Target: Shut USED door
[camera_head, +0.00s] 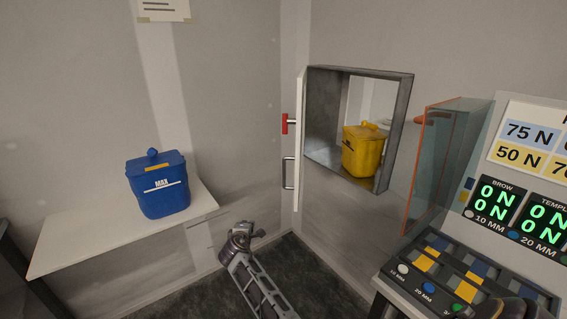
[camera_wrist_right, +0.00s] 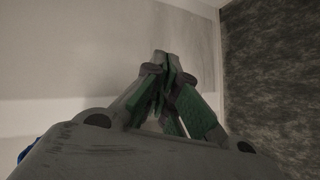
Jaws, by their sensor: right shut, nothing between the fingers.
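A wall hatch (camera_head: 400,100) with a dark metal frame stands open. Its white door (camera_head: 299,140) is swung out at the left side and seen nearly edge-on. The door carries a red latch piece (camera_head: 285,124) and a metal pull handle (camera_head: 289,173). No USED label can be read. A yellow lidded container (camera_head: 362,152) sits inside the hatch. My right gripper (camera_head: 245,230) is below and left of the door, apart from it. Its fingers are shut and empty in the right wrist view (camera_wrist_right: 168,68).
A blue lidded container (camera_head: 160,187) stands on a white shelf (camera_head: 70,245) at left. A tinted clear panel (camera_head: 432,180) with an orange top piece stands right of the hatch. A console with green displays (camera_head: 493,203) fills the right. Floor shows below the hatch.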

